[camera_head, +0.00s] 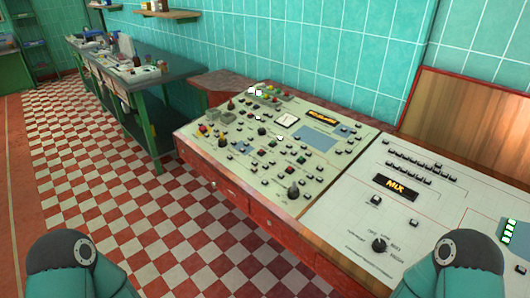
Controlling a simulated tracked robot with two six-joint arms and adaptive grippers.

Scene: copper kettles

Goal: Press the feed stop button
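A control console with two pale sloped panels stands ahead of me. The left panel (215,165) carries many small buttons, lamps and knobs, among them red and yellow ones (203,129) near its left edge. The right panel (335,215) has rows of small dark buttons, a black display (397,187) reading "MIX" and a black knob (379,245). The small labels are too blurred to read, so I cannot tell which button is feed stop. My two teal arms show at the bottom left and bottom right corners. Neither gripper is in view, and nothing of mine visibly touches the panels.
A green workbench (172,70) with small items stands along the tiled wall at the back left. A wooden board (470,125) rises behind the right panel. The checkered floor (130,210) left of the console is clear.

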